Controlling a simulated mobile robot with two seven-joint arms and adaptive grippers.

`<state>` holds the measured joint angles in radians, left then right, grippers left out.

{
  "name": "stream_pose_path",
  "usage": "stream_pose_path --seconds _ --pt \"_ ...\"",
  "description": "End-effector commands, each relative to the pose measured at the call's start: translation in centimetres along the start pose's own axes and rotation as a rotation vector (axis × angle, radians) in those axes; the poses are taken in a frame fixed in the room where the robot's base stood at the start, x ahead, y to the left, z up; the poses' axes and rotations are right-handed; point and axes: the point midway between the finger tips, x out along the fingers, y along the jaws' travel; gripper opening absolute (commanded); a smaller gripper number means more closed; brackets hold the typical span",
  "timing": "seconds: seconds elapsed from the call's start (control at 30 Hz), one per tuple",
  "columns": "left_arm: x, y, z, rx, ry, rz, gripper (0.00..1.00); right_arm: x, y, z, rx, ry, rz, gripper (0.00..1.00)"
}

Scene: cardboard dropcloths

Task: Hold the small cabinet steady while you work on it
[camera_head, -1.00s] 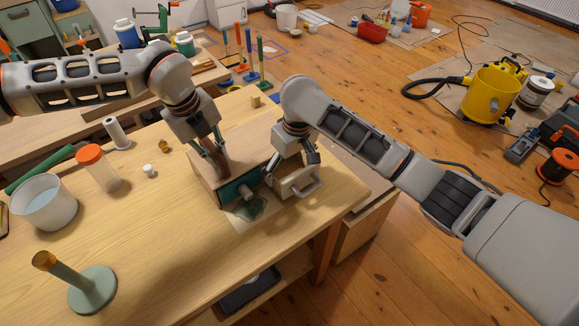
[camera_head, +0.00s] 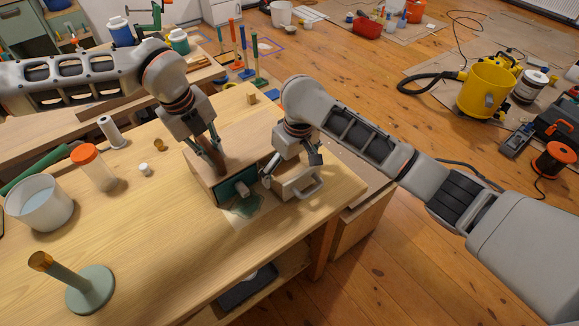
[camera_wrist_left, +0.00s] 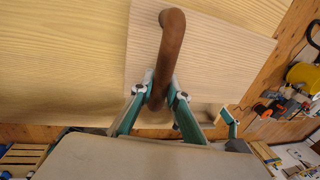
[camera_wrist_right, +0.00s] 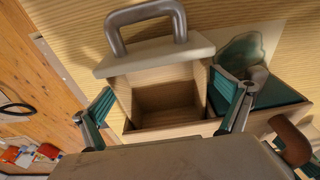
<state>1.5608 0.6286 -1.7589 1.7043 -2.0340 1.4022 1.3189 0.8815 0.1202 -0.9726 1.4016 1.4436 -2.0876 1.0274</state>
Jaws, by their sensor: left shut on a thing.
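The small wooden cabinet (camera_head: 203,180) stands on the workbench. It has a teal front (camera_head: 228,189) with a grey knob (camera_wrist_right: 258,76), and beside it a pale drawer (camera_head: 286,185) stands open. The drawer's grey handle (camera_wrist_right: 146,22) and empty inside show in the right wrist view. My left gripper (camera_wrist_left: 160,92) is shut on the brown curved handle (camera_wrist_left: 171,40) on top of the cabinet. My right gripper (camera_wrist_right: 168,103) is open, with one finger on each side of the drawer; contact with its walls is unclear. It partly hides the drawer in the head view (camera_head: 294,166).
At left on the bench are a white bucket (camera_head: 38,203), an orange-lidded jar (camera_head: 95,169), a green-based stand (camera_head: 90,288) and a small white cap (camera_head: 144,169). A small wood block (camera_head: 251,98) lies behind the cabinet. The bench's front middle is clear.

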Motion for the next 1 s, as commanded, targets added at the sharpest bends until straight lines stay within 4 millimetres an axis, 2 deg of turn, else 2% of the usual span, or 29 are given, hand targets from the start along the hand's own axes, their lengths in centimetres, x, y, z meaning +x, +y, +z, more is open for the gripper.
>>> stream_pose_path --seconds 0.33,1.0 --pt "-0.1 -0.1 0.1 -0.001 -0.001 -0.001 0.0 -0.4 0.0 -0.1 0.0 0.001 0.0 1.0" --pt "-0.1 -0.1 0.1 -0.001 -0.001 -0.002 0.0 -5.2 0.0 -0.9 -0.001 0.002 0.002 1.0"
